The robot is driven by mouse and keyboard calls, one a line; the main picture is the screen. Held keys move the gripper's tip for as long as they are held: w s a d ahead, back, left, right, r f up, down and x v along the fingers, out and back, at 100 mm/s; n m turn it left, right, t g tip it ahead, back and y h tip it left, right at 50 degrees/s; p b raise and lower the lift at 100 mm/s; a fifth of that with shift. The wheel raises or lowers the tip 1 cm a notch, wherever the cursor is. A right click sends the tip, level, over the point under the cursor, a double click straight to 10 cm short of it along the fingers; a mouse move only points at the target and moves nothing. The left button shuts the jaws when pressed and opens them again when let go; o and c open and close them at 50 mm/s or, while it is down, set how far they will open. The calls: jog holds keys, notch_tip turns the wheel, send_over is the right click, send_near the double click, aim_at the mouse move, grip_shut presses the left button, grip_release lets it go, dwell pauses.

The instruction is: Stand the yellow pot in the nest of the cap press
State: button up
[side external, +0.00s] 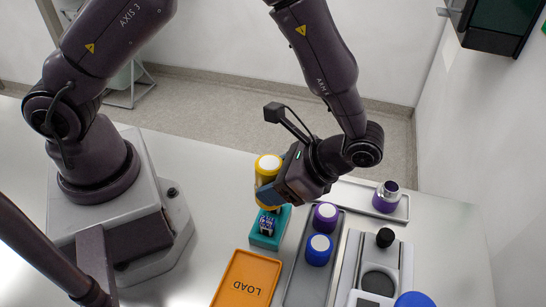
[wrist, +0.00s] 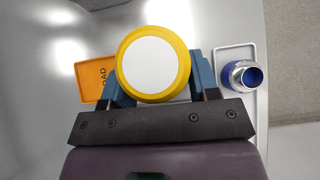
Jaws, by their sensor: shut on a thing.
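The yellow pot (side external: 267,176) has a white round top and is upright between my gripper's blue fingers (side external: 268,192). In the wrist view the pot (wrist: 153,64) fills the space between the fingers (wrist: 155,92), its white top facing the camera. My gripper is shut on it. In the side view the pot's lower end overlaps the back of a teal block (side external: 267,241); I cannot tell whether they touch. What looks like the cap press, a pale fixture (side external: 348,262) with a black knob (side external: 385,237) and a dark round recess (side external: 378,283), stands at the right.
A grey tray (side external: 303,288) holds a purple and a blue pot (side external: 318,250), both white-topped. An orange LOAD tray (side external: 246,281) lies at the front. A silver-topped pot (side external: 387,197) stands in a pale tray (side external: 353,194) at the back. A blue round thing (side external: 414,300) is cut by the bottom edge.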

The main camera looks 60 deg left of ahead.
jog(key=d+n+h, duration=0.3)
jog(key=n, duration=0.1)
jog(key=w+d+n+g+h, duration=0.1)
jog(key=d+n+h, duration=0.2)
jog(key=n, duration=0.1)
jog(key=w+d+n+g+h, duration=0.1)
jog(key=d+n+h, duration=0.2)
jog(key=n, duration=0.2)
jog(key=shift+d+f, duration=0.25)
jog(key=w+d+r+n+t+h, duration=0.3)
jog(key=w+d+n+t+h, duration=0.3)
jog(key=w+d+n, duration=0.4)
jog(key=shift+n, duration=0.6)
jog(key=shift+s+a+f, duration=0.1)
jog(key=shift+s+f, duration=0.25)
jog(key=shift+f, duration=0.4)
jog(key=shift+s+a+f, duration=0.1)
jog(key=shift+s+f, duration=0.3)
jog(key=shift+f, duration=0.4)
jog(key=shift+s+a+f, duration=0.1)
jog(key=shift+s+f, duration=0.25)
jog(key=shift+f, duration=0.4)
jog(key=shift+f, duration=0.15)
jog(key=shift+f, duration=0.85)
jog(key=shift+f, duration=0.15)
jog(key=shift+f, duration=0.45)
jog(key=shift+f, duration=0.2)
